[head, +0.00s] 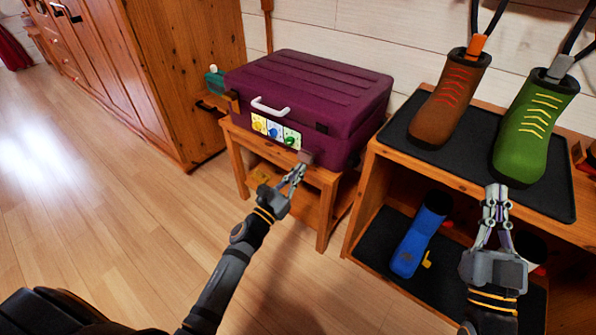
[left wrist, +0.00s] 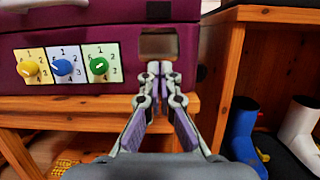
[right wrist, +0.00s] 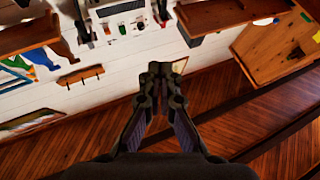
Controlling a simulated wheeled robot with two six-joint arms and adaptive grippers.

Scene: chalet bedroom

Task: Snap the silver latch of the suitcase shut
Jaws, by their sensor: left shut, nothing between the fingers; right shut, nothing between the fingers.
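The purple suitcase (head: 310,85) lies closed on a low wooden bench (head: 240,160), white handle (head: 270,107) on its front. A silver-grey latch plate (head: 306,156) hangs low at the right of the front; the left wrist view shows it as a shiny plate (left wrist: 159,45). A dark catch (head: 322,128) sits above it on the lid, apart from the plate. My left gripper (head: 298,170) is shut and empty, its tips just below the latch plate; I cannot tell if they touch. My right gripper (head: 497,190) is shut and empty, in front of the shoe rack.
Yellow, blue and green dials (left wrist: 65,66) sit left of the latch. The wooden shoe rack (head: 375,175) stands close on the right, with a brown boot (head: 450,100), a green boot (head: 530,130) and a blue boot (head: 418,240). Floor (head: 100,220) at left is clear.

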